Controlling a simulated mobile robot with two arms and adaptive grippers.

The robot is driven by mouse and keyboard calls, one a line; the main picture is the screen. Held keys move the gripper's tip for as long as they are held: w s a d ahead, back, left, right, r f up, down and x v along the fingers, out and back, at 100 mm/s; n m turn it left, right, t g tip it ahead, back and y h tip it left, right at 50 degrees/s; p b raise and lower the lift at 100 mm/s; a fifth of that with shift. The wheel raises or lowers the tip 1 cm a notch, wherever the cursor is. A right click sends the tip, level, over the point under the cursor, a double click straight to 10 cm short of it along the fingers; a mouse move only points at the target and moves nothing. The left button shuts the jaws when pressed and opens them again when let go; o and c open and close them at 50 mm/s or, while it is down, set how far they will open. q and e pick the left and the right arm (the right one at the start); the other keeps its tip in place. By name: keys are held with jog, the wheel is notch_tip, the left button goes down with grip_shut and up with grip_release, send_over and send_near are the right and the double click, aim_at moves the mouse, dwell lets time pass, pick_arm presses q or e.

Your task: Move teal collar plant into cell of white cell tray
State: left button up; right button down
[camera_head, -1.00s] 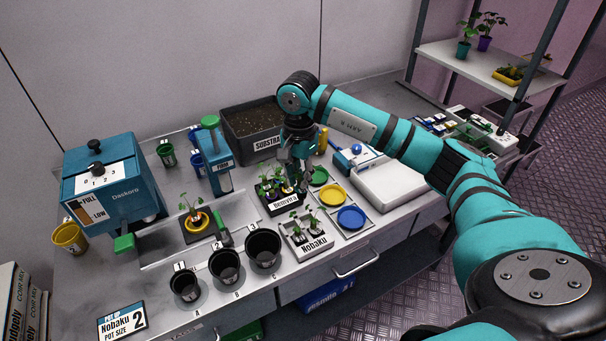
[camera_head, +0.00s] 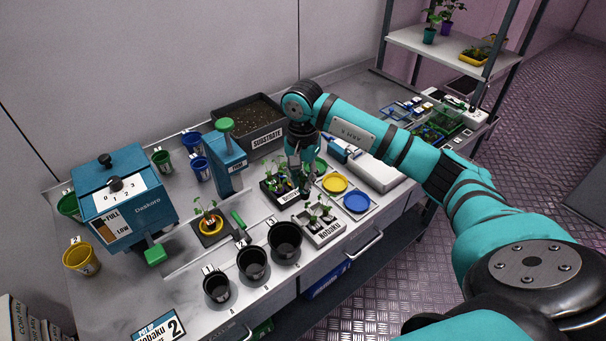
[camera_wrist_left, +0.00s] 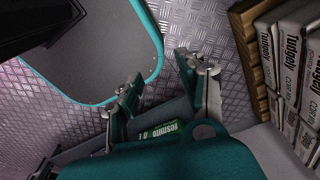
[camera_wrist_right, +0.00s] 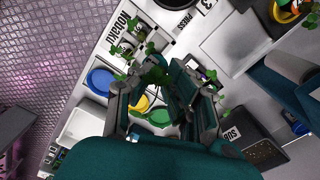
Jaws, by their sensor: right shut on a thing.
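My right gripper (camera_head: 301,172) is over the right part of a black tray (camera_head: 275,199) of seedlings. It is shut on a leafy plant; the leaves show between the fingers in the right wrist view (camera_wrist_right: 155,76). The fingers hide its collar, so I cannot tell the colour. The white cell tray (camera_head: 325,236), labelled Nobaku, stands just in front and to the right, with small plants in some cells. It also shows in the right wrist view (camera_wrist_right: 122,38). My left gripper (camera_wrist_left: 160,88) is open and empty in the left wrist view, away from the trays.
Yellow (camera_head: 335,183) and blue (camera_head: 357,202) dishes lie right of the trays. Three black pots (camera_head: 251,263) stand in front on the left. A potted plant (camera_head: 210,224) is near a blue press (camera_head: 226,165). A substrate bin (camera_head: 248,120) stands behind.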

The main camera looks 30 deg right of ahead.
aim_at(302, 198)
jog(key=shift+a+f+b, duration=0.1)
jog(key=shift+f+b, duration=0.2)
jog(key=shift+f, duration=0.55)
jog(key=shift+f+b, duration=0.3)
jog(key=shift+f, duration=0.4)
jog(key=shift+f+b, duration=0.5)
jog(key=shift+f, duration=0.25)
notch_tip(302, 198, down, 3)
jog(key=shift+r+b, duration=0.15)
jog(key=shift+b, duration=1.1)
pick_arm(q)
notch_tip(302, 198, down, 8)
jog(key=w+b, duration=0.1)
jog(key=b, duration=0.2)
jog(key=shift+a, duration=0.35)
pick_arm(e)
jog(key=shift+w+f, duration=0.1)
jog(key=shift+f, duration=1.45)
pick_arm(q)
jog(key=shift+r, duration=0.15)
jog(key=shift+w+a, duration=0.1)
jog(key=shift+a, duration=0.05)
pick_arm(e)
jog(key=c, duration=1.2)
grip_release()
jog(key=shift+c, duration=0.2)
